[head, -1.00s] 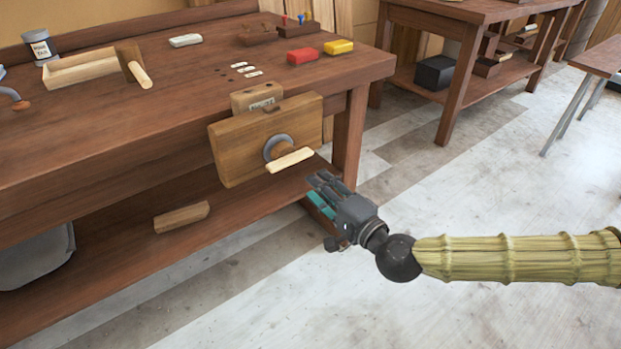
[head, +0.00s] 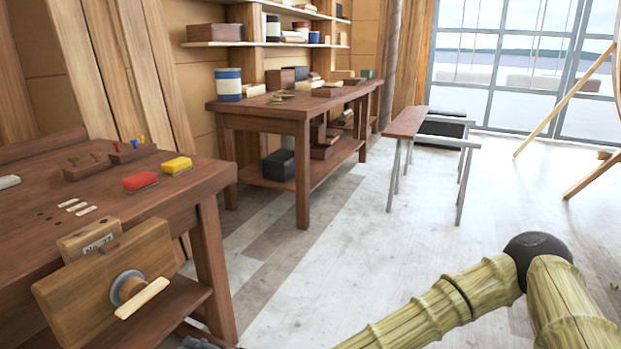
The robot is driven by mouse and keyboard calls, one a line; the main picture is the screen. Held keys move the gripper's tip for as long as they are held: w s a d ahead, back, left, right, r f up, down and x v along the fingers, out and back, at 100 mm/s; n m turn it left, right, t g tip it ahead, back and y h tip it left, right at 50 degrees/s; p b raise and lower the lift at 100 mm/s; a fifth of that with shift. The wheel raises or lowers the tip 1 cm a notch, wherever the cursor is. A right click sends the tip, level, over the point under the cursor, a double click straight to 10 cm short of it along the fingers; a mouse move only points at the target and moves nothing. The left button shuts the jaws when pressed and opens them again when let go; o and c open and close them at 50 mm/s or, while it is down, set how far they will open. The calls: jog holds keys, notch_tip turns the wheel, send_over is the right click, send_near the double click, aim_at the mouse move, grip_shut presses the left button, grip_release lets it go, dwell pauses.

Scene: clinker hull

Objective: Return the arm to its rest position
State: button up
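My arm shows at the lower right as two yellow-green, bamboo-like links (head: 440,308) meeting at a dark round joint (head: 537,249). The arm is bent there, and one link runs down to the left out of the frame. Only a small dark grey piece, seemingly of my gripper (head: 197,343), shows at the bottom edge below the near workbench (head: 160,215). The fingers are cut off, so I cannot tell whether they are open or hold anything.
A wooden vise (head: 95,285) with a light handle sticks out from the near bench. A second bench (head: 265,115) stands along the back wall. A small trestle table (head: 408,122) stands beyond. The pale floor (head: 340,250) between is clear.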

jog(key=s+d+f+g+h, duration=0.1)
jog(key=s+d+f, duration=0.15)
jog(key=f, duration=0.35)
jog(key=s+d+f+n+g+h, duration=0.1)
jog(key=s+d+f+h, duration=0.15)
jog(key=f, duration=0.25)
jog(key=s+d+f+g+h, duration=0.1)
jog(key=s+d+f, duration=0.1)
jog(key=s+f, duration=0.3)
jog(key=s+d+f+n+g+h, duration=0.1)
jog(key=s+d+f+h, duration=0.25)
jog(key=d+f, duration=0.75)
jog(key=s+d+f+n+g+h, duration=0.1)
jog(key=s+d+f+h, duration=0.35)
jog(key=d, duration=1.05)
jog(key=s+d+f+h+p, duration=0.1)
jog(key=s+d+f+h, duration=0.15)
jog(key=d, duration=1.25)
notch_tip(320, 180, up, 18)
jog(key=p, duration=1.6)
jog(key=shift+s+f+n+g+p, duration=0.2)
jog(key=shift+n+g+p, duration=0.1)
jog(key=shift+p, duration=0.05)
jog(key=shift+d, duration=0.1)
